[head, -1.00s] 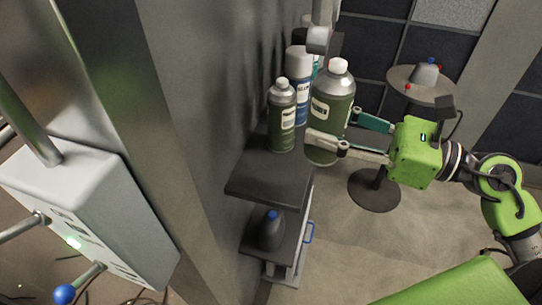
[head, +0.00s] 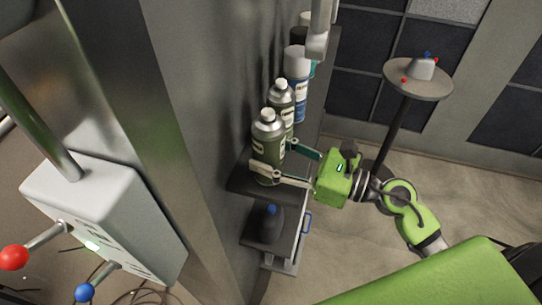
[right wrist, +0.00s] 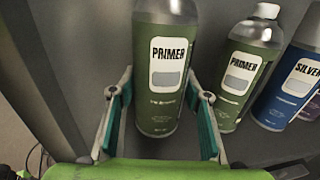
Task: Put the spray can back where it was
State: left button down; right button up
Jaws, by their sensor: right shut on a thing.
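A green can with a grey cap, labelled PRIMER (head: 266,134), is between the fingers of my right gripper (head: 284,166), which is shut on it. In the right wrist view the same can (right wrist: 164,75) stands upright between the teal finger pads. It is at the near end of the dark shelf (head: 240,186); I cannot tell whether its base touches the shelf. A second green PRIMER can (head: 280,97) stands just behind it, and at its right in the right wrist view (right wrist: 247,70). My left gripper is out of view.
A blue can with a white cap (head: 298,85), labelled SILVER, stands farther back on the shelf. The wall (head: 205,110) is close on the left. A round table (head: 418,82) stands at the back right.

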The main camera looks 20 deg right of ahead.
jog(key=shift+f, duration=0.6)
jog(key=o, duration=1.2)
jog(key=shift+f, duration=0.2)
jog(key=o, duration=0.4)
jog(key=shift+r, duration=0.1)
